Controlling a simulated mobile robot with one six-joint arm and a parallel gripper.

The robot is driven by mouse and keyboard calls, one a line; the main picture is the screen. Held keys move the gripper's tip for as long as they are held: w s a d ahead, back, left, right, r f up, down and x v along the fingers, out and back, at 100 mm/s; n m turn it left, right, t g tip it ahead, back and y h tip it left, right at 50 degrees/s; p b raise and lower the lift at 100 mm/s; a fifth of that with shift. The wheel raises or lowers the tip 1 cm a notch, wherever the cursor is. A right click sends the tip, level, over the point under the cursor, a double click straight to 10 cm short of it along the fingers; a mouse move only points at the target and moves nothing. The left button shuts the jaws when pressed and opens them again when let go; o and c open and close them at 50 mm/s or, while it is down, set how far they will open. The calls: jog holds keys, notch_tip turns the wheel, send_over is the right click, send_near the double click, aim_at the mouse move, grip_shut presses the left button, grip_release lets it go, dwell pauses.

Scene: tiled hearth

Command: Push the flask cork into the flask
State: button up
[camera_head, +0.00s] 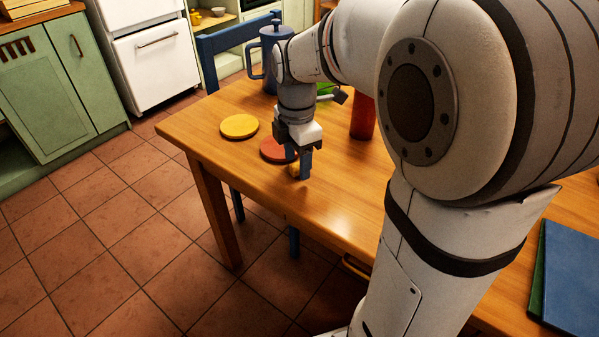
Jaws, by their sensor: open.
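My gripper (300,170) is open and points down, low over the wooden table near its front edge. A small tan piece, probably the flask cork (294,171), shows at the fingers. A finger covers part of it, and I cannot tell whether the fingers touch it. A red upright cylinder (362,120), possibly the flask, stands to the right of the gripper, its top hidden behind my arm. I cannot see its opening.
The table (330,205) has a red disc (275,150) just behind the gripper and a yellow disc (239,127) to the left. A blue handled jug (270,60) stands at the back. Blue (575,270) and green flat items lie at the right. The front table area is clear.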

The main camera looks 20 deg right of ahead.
jog(key=shift+f, duration=0.65)
jog(key=shift+c, duration=0.4)
jog(key=c, duration=1)
jog(key=shift+o, duration=0.2)
jog(key=shift+r, duration=0.1)
